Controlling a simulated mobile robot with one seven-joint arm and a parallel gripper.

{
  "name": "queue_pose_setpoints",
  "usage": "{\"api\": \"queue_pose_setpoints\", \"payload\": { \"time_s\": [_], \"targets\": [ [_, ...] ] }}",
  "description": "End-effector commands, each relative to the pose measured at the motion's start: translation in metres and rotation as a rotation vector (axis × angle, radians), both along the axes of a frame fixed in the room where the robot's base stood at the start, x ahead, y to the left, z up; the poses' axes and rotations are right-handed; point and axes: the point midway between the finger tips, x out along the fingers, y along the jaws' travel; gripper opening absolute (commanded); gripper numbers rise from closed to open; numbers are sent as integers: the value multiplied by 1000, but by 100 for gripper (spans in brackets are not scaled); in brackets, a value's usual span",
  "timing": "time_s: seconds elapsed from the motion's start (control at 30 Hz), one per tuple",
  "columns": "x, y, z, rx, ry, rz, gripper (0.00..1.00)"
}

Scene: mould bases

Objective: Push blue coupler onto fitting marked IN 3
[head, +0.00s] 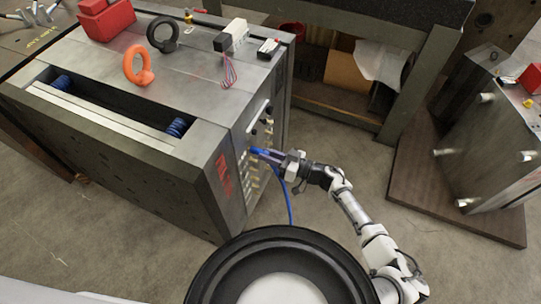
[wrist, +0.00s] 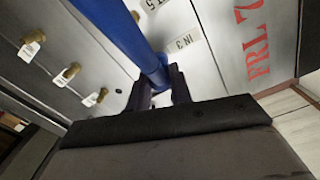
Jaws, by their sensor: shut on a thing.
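The blue coupler (wrist: 157,78) with its blue hose is held between the fingers of my gripper (wrist: 160,92) in the wrist view. The label IN 3 (wrist: 184,41) is on the grey mould face just beyond the fingers, to the right of the hose. The fitting it marks is hidden behind the coupler and fingers, so I cannot tell if they touch. In the head view my gripper (head: 272,156) is at the side face of the mould base (head: 232,150), with the blue coupler (head: 259,152) at its tip. The blue hose (head: 289,200) hangs below it.
Several brass fittings with white tags (wrist: 31,46) line the same face. Red FRL 7 lettering (wrist: 254,40) is to the right in the wrist view. An orange ring (head: 138,68) and black ring (head: 163,35) stand on top.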

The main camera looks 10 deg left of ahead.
Motion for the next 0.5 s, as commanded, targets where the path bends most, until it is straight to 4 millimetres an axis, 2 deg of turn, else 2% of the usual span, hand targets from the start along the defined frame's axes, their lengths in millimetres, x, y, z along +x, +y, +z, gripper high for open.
{"api": "queue_pose_setpoints", "payload": {
  "time_s": [0.37, 0.4, 0.5],
  "targets": [
    [2, 5, 0, 1, 1, 0, 0],
    [2, 5, 0, 1, 1, 0, 25],
    [2, 5, 0, 1, 0, 0, 38]
  ]
}}
